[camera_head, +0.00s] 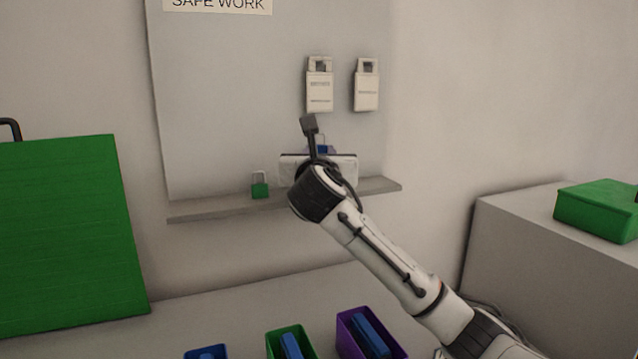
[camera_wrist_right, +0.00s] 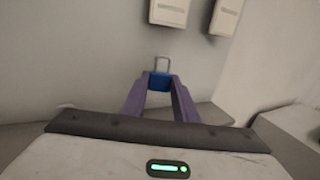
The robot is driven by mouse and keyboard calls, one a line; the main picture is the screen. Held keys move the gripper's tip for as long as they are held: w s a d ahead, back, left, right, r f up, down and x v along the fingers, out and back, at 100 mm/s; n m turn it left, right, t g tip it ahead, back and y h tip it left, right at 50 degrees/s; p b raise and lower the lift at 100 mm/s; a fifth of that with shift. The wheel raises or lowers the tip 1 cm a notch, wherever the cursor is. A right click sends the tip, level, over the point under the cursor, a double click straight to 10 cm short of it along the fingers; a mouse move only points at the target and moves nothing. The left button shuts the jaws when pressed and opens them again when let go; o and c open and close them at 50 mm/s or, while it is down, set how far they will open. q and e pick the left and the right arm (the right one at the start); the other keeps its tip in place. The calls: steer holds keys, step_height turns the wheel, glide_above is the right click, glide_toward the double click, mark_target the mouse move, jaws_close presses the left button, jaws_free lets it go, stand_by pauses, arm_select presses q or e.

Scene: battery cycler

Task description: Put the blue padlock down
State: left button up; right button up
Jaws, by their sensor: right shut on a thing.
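The blue padlock (camera_wrist_right: 159,82) is upright between the purple fingertips of my right gripper (camera_wrist_right: 158,92) in the right wrist view, its shackle pointing up. The gripper is shut on it. In the head view the padlock (camera_head: 322,145) shows only in part behind my right wrist, in front of the wall board above the grey shelf (camera_head: 225,207). Whether its underside touches the shelf is hidden. My left gripper is not in view.
A green padlock (camera_head: 260,187) stands on the shelf to the left. Two white tag holders (camera_head: 319,88) (camera_head: 366,86) hang above. Below are blue, green (camera_head: 272,343) and purple (camera_head: 345,335) bins. A green case (camera_head: 597,209) sits on the right cabinet, and a large green panel (camera_head: 65,230) stands left.

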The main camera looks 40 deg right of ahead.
step_height(320, 180, down, 6)
steer(key=shift+s+f, duration=0.1)
steer(key=shift+f, duration=0.2)
steer(key=shift+f, duration=0.15)
steer(key=o, duration=0.9)
steer(key=v, duration=1.1)
steer(key=shift+s+a+b, duration=0.25)
steer(key=shift+a+b, duration=0.05)
